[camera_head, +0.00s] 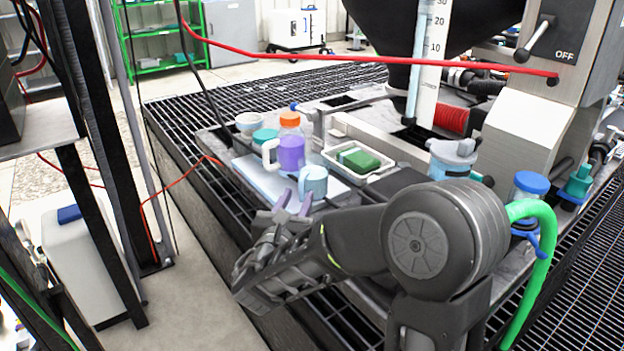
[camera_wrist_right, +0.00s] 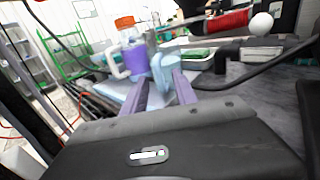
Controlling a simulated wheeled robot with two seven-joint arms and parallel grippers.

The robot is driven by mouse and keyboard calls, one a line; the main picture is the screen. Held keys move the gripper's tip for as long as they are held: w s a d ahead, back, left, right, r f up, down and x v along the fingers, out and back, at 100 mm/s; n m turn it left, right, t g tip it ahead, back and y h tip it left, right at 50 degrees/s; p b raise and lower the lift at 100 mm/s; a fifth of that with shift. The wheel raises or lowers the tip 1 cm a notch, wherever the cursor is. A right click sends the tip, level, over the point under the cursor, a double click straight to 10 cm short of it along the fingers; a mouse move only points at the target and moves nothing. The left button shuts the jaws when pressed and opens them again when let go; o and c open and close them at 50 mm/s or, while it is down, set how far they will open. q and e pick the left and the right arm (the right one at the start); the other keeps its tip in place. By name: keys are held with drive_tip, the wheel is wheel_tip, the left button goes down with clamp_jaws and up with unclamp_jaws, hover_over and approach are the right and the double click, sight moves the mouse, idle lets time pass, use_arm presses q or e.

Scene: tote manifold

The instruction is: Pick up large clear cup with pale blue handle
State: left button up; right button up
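The clear cup with a pale blue handle (camera_head: 316,183) stands upright on a pale mat (camera_head: 262,180) on the grey bench. In the right wrist view the cup (camera_wrist_right: 164,68) shows just beyond and between the fingertips. My right gripper (camera_head: 294,202) is at the near left side of the cup, with its two purple fingers spread and nothing held. The fingers also show in the right wrist view (camera_wrist_right: 161,84). I cannot tell whether a fingertip touches the cup. My left gripper is not in view.
A bottle of purple liquid with an orange cap (camera_head: 291,150) stands right behind the cup. A teal-lidded jar (camera_head: 264,136) and a pale bowl (camera_head: 249,122) are farther back. A tray with a green block (camera_head: 358,160) is to the right. A red hose (camera_head: 350,60) crosses above.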

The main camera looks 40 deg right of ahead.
sight(301, 188)
drive_tip(key=shift+w+d, duration=0.15)
drive_tip(key=shift+d, duration=0.05)
drive_tip(key=b+x, duration=0.2)
drive_tip(key=x, duration=0.2)
drive_tip(key=shift+w+d, duration=0.2)
drive_tip(key=shift+w, duration=0.1)
idle(0.4)
clamp_jaws()
drive_tip(key=shift+r, duration=0.1)
idle(1.2)
